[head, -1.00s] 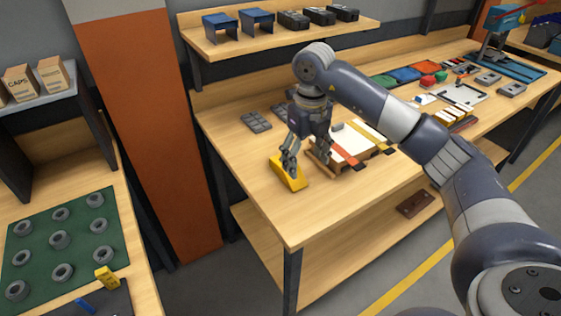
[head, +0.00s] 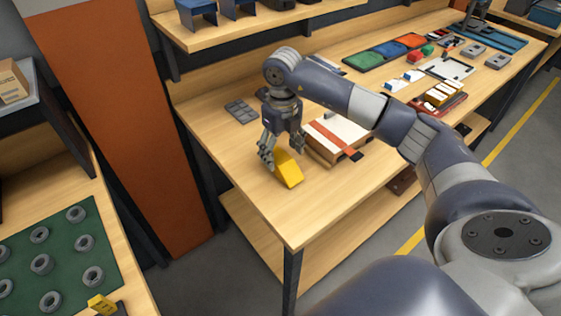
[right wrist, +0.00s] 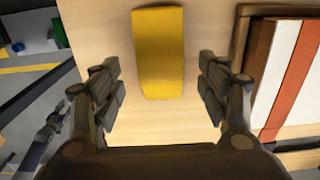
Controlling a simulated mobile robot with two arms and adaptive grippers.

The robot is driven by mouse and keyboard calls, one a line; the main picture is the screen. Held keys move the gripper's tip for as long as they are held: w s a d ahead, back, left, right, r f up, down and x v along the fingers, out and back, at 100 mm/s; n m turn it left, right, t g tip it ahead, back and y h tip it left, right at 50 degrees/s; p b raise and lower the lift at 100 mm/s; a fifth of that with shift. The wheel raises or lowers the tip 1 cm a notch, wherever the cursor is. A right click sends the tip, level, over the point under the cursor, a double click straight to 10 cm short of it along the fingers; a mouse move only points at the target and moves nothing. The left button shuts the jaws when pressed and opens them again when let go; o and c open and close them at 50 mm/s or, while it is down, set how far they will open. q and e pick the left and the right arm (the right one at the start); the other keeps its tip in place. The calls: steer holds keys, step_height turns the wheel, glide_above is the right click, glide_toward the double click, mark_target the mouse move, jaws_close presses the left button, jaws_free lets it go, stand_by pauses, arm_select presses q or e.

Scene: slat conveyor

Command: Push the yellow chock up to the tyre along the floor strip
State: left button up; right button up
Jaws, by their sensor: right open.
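The yellow chock (head: 289,170) lies on the wooden workbench near its left end. My right gripper (head: 280,154) is over the bench at the chock's upper left side, pointing down. In the right wrist view, the gripper (right wrist: 159,88) is open, with its fingers spread wide. The chock (right wrist: 159,52) shows between and beyond the fingers, with bare wood on both sides of it, so no finger is seen clasping it. I cannot make out a tyre or a floor strip for certain.
A wooden block with white and red strips (head: 338,132) stands close to the right of the chock. A grey segmented pad (head: 241,111) lies behind. Bare bench lies in front, up to its edge. A green mat (head: 62,262) with several grey rings is on the left table.

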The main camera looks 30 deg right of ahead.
mark_target(282, 158)
step_height(282, 158, down, 4)
steer(key=shift+w+r+p, duration=0.15)
steer(key=shift+p, duration=0.6)
steer(key=shift+f, duration=0.4)
steer(key=shift+c, duration=0.3)
steer(key=c, duration=1.2)
arm_select(q)
steer(key=shift+w+r, duration=0.9)
steer(key=shift+r, duration=0.1)
arm_select(e)
steer(key=shift+c, duration=0.8)
arm_select(q)
steer(key=shift+f, duration=0.1)
arm_select(e)
steer(key=shift+r, duration=0.1)
